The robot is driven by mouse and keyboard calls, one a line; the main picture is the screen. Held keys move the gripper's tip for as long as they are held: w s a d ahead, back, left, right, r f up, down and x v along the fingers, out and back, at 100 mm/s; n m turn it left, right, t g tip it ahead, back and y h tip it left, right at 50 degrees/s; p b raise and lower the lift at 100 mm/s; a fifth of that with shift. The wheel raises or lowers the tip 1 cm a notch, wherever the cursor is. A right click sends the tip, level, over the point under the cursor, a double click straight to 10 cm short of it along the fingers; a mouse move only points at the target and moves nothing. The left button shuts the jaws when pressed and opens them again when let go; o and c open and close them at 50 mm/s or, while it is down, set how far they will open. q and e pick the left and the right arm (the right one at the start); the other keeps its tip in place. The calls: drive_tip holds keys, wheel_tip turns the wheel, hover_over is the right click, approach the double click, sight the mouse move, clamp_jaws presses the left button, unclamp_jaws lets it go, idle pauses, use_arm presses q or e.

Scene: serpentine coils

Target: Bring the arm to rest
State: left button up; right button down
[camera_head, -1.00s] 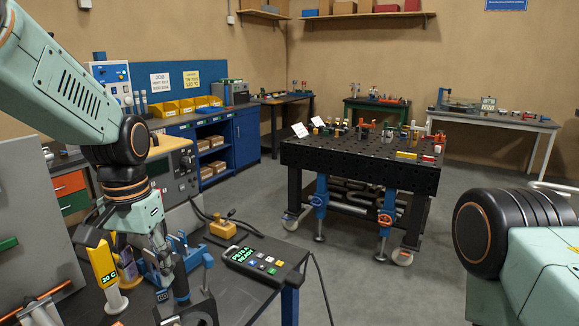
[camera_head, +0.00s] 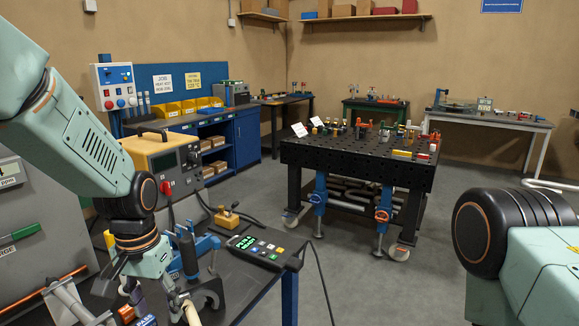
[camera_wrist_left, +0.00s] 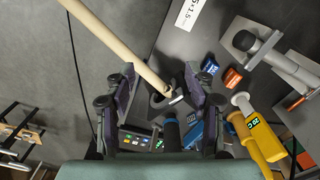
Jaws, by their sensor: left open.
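My left arm comes in from the left in the head view, bent at the elbow, with its wrist pointing down over the near bench. My left gripper (camera_head: 154,296) is low in that view, its fingertips hard to make out among the bench things. In the left wrist view the two dark fingers (camera_wrist_left: 163,84) stand wide apart with nothing gripped. A pale rod (camera_wrist_left: 115,38) and a dark ring-shaped holder (camera_wrist_left: 163,98) show between and beyond them; I cannot tell the distance. Of my right arm only part shows at the right edge; its gripper is out of view.
A grey cabinet (camera_head: 40,210) stands close at left. A black perforated table (camera_head: 360,163) stands beyond open floor (camera_head: 345,270).

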use_arm(q)
drive_tip(key=s+f, duration=0.5)
drive_tip(key=f, duration=0.4)
drive_tip(key=s+f, duration=0.5)
drive_tip(key=f, duration=0.4)
drive_tip(key=s+f+n, duration=0.1)
drive_tip(key=s+f, duration=0.3)
drive_tip(key=s, duration=0.5)
drive_tip(key=s+f+n, duration=0.1)
drive_tip(key=s+f, duration=0.2)
drive_tip(key=s, duration=0.7)
wheel_tip(320, 180, down, 16)
drive_tip(key=b, duration=1.5)
drive_tip(key=shift+d+r, duration=0.25)
drive_tip(key=shift+d, duration=0.1)
use_arm(e)
wheel_tip(320, 180, down, 16)
drive_tip(key=shift+w+r, duration=0.2)
drive_tip(key=shift+w, duration=0.2)
